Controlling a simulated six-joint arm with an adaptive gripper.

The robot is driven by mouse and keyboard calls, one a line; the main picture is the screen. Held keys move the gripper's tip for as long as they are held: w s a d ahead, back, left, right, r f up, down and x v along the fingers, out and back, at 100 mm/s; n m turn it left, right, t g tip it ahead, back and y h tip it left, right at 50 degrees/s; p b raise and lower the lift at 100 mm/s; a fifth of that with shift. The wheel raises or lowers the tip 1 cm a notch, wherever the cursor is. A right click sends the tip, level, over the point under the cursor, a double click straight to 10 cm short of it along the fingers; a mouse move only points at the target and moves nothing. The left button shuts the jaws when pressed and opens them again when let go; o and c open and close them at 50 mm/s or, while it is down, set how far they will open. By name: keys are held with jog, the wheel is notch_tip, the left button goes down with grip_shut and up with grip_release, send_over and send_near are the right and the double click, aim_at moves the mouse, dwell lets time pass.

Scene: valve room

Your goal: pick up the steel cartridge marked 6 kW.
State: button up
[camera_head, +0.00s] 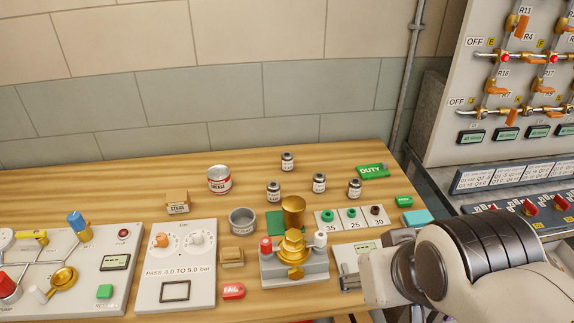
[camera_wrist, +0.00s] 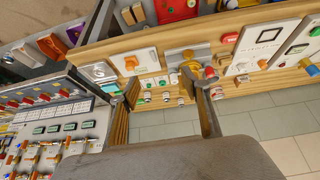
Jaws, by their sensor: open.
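Several small steel cartridges with dark tops and pale labels stand upright at the back of the wooden bench in the head view: one farthest back (camera_head: 288,161), one at the left (camera_head: 273,191), one in the middle (camera_head: 319,183) and one at the right (camera_head: 354,188). Their markings are too small to read, so I cannot tell which is 6 kW. Some show small between my fingers in the wrist view (camera_wrist: 166,97). My gripper (camera_wrist: 165,108) is open and empty, its fingers wide apart. In the head view my arm enters from the right, in front of the cartridges and apart from them.
A brass valve fixture (camera_head: 294,252) stands in front of the cartridges. A card with small rings marked 35, 25, 30 (camera_head: 350,226) lies near them. A grease can (camera_head: 219,179), grey dish (camera_head: 242,220) and green DUTY box (camera_head: 372,171) are nearby. Control panels (camera_head: 177,268) fill the left front.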

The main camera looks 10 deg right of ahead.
jog(key=w+d+t, duration=0.3)
jog(key=w+t, duration=0.1)
jog(key=w, duration=2.7)
jog(key=n+t, duration=0.2)
send_near(289, 157)
jog(key=s+d+r, duration=0.4)
jog(key=d+r, duration=0.2)
jog(key=r, duration=0.2)
jog(key=w+a+f+y, duration=0.1)
jog(key=w+f, duration=0.1)
jog(key=f, duration=0.1)
jog(key=w+a+f+y, duration=0.1)
jog(key=w+f, duration=0.1)
jog(key=f, duration=0.1)
jog(key=w+a+f+n+t+y, duration=0.1)
jog(key=w+a+f, duration=0.1)
jog(key=w+f, duration=0.1)
jog(key=shift+f, duration=0.35)
jog(key=shift+w+a+f+y, duration=0.2)
jog(key=shift+w+f+y, duration=0.1)
jog(key=shift+f+y, duration=0.25)
jog(key=shift+w, duration=0.1)
jog(key=shift+x, duration=1.2)
jog(key=shift+f, duration=0.1)
